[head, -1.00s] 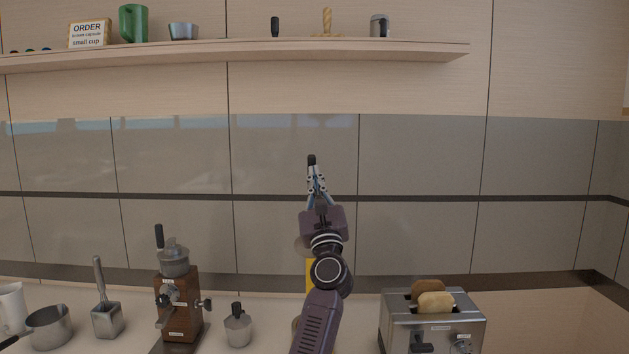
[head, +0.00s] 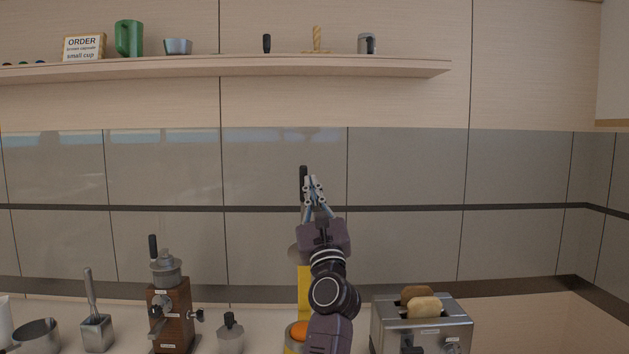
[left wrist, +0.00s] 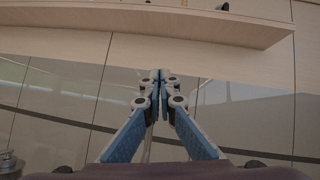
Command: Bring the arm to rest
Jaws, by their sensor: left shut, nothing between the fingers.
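My left gripper (head: 312,181) is raised over the counter in front of the tiled wall, pointing up and away, in the head view. Its fingers are together and hold nothing; the left wrist view (left wrist: 160,80) shows the two fingertips meeting in front of the wall below the shelf. A dark upright handle (head: 303,177) stands just behind and left of the fingertips; what it belongs to is mostly hidden by my arm. My right gripper is in no view.
Along the counter stand a metal pan (head: 38,337), a scoop (head: 96,333), a wooden grinder (head: 172,313), a tamper (head: 231,338), a partly hidden yellow thing (head: 304,284) and a toaster (head: 421,325) with bread. A shelf (head: 230,66) hangs above, with a green mug (head: 129,38).

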